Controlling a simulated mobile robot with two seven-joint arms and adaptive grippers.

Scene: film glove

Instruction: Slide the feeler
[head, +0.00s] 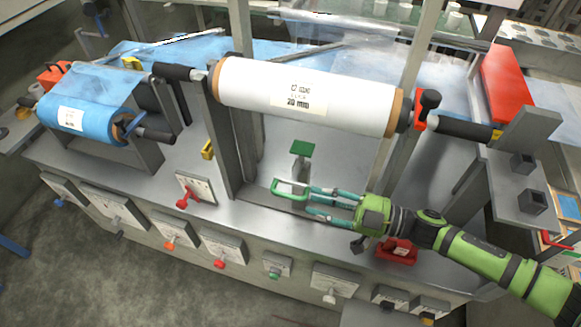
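A green rectangular loop handle (291,189) lies low over the grey machine deck, just left of my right gripper. A small green plate (301,149) on a grey post stands just behind it. I cannot tell which of these green parts is the feeler. My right gripper (311,201) reaches in from the right with its teal fingers spread, and nothing shows between them. The upper fingertip is at the right end of the loop; I cannot tell whether they touch. My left gripper is out of view.
A white film roll (305,95) spans above the deck, behind the gripper. A blue roll (84,104) sits at the left. A red block (397,251) lies below my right wrist. Several knobbed plates, one with a red knob (220,262), line the front.

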